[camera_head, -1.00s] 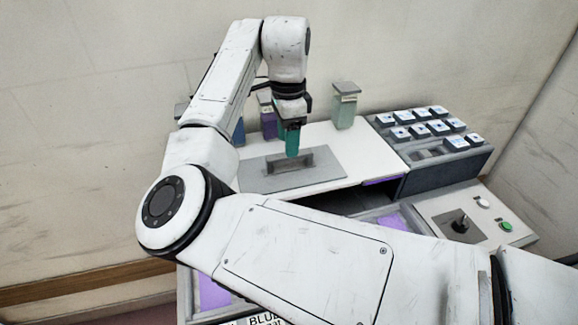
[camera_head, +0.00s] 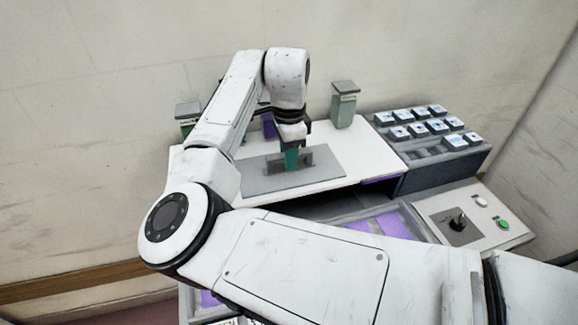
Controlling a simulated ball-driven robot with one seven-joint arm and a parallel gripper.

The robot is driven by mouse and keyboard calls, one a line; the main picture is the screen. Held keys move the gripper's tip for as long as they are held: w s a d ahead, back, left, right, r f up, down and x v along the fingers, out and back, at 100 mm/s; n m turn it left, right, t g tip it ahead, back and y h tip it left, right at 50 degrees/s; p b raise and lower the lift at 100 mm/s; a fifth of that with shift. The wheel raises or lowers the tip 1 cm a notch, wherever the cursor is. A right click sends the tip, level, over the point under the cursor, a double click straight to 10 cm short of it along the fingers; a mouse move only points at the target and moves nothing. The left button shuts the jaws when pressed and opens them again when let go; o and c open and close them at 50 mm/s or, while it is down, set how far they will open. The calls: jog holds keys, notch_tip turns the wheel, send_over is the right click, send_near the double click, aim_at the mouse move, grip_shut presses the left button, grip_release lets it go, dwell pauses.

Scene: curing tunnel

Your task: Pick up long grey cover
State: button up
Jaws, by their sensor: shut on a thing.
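The long grey cover (camera_head: 326,169) is a flat grey plate with a raised dark grey handle (camera_head: 307,157) near its middle. It lies on the white worktop. My gripper (camera_head: 291,164), with green fingers, points down over the cover and is shut on its handle. The fingers hide part of the handle. The plate shows no clear gap beneath it.
A pale green container with a grey lid (camera_head: 344,104) stands behind the cover at right. Another lidded container (camera_head: 187,116) stands at back left. A rack of white-topped blocks (camera_head: 425,128) and a control panel with a joystick (camera_head: 459,222) are at right.

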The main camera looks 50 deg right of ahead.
grip_shut()
jog(key=shift+r, duration=0.2)
